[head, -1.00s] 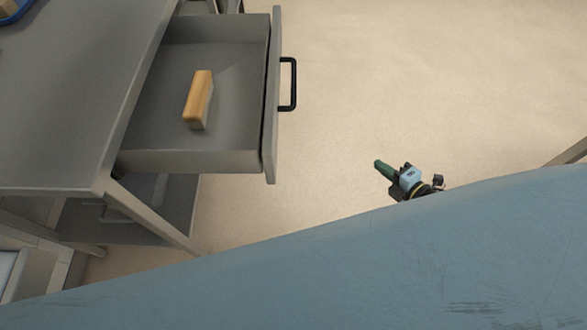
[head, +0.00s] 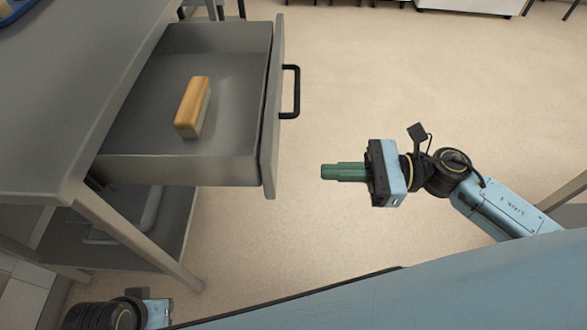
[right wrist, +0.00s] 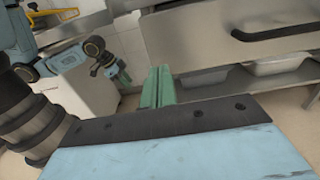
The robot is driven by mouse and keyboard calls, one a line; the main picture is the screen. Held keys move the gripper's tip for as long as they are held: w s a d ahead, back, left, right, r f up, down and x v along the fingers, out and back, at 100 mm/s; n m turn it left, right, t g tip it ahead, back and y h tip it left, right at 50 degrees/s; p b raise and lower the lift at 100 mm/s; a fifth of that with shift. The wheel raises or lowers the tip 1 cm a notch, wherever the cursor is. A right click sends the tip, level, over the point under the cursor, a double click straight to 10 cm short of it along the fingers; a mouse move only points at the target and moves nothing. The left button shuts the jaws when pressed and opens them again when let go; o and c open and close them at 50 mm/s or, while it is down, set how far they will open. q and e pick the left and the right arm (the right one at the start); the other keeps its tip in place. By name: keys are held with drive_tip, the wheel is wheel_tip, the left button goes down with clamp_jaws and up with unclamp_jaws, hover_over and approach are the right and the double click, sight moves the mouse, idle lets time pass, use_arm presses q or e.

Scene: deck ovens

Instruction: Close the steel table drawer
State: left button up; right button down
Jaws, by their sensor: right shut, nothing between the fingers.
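The steel table drawer (head: 190,172) is pulled far out of the steel table (head: 75,100). Its front panel (head: 270,150) carries a black bar handle (head: 293,91). My right gripper (head: 328,172) is shut and empty, to the right of the drawer front. A clear gap separates its green fingers from the panel and handle. In the right wrist view the handle (right wrist: 270,32) is at the upper right, beyond my fingers (right wrist: 158,78). My left gripper shows small in the right wrist view (right wrist: 120,76); whether it is open is unclear.
A wooden-backed block (head: 193,105) lies inside the drawer. A lower shelf (head: 150,225) is under the table. A blue tray (head: 18,10) sits at the tabletop's far left corner. The floor right of the drawer is clear.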

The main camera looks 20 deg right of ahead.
sight(275, 171)
drive_tip(key=x, duration=0.7)
drive_tip(key=shift+w+a, duration=0.15)
drive_tip(key=shift+a, duration=0.15)
drive_tip(key=shift+a, duration=0.1)
